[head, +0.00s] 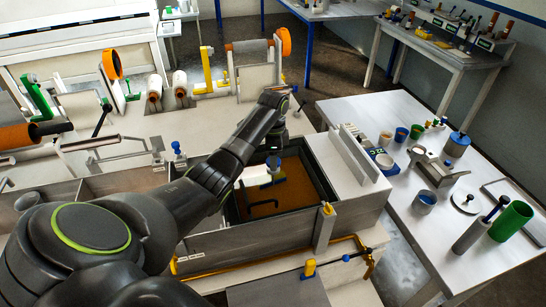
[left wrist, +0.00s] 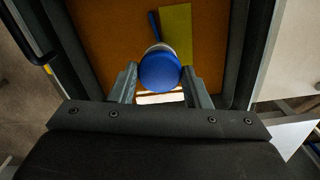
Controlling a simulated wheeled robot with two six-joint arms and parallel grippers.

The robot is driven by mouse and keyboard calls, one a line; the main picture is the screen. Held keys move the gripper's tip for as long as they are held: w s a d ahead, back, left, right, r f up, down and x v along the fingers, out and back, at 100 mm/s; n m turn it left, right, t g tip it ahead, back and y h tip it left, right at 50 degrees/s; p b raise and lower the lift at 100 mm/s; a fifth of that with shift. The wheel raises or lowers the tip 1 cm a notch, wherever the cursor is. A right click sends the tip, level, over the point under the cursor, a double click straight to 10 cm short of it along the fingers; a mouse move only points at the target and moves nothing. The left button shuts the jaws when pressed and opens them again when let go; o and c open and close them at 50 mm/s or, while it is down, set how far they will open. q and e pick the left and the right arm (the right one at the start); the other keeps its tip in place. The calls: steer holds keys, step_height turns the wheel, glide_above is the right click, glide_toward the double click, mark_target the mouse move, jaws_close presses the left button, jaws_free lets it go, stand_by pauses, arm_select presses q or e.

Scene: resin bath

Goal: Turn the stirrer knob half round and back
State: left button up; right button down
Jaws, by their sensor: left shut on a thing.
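The stirrer knob is a round blue cap (left wrist: 160,72) between the two grey fingers of my left gripper (left wrist: 161,86) in the left wrist view. The fingers are shut on its sides. In the head view the blue knob (head: 273,162) shows above the resin bath (head: 290,196), a dark-rimmed tank of amber-brown liquid. My left gripper (head: 274,152) reaches down to it from the arm's end; its fingers are small and partly hidden there. A yellow plate (left wrist: 176,32) and a blue bar (left wrist: 154,26) lie beyond the knob. My right gripper is not in view.
A grey-white box (head: 345,170) stands right of the bath. The right table (head: 420,215) holds cups, a green cylinder (head: 511,221) and tools. Rollers with orange ends (head: 284,41) stand behind. A yellow-topped post (head: 326,225) stands at the bath's front right corner.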

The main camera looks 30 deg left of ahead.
arm_select(q)
steer(key=shift+m, duration=0.5)
steer(key=o, duration=1)
steer(key=shift+d, duration=0.1)
steer(key=shift+c, duration=0.2)
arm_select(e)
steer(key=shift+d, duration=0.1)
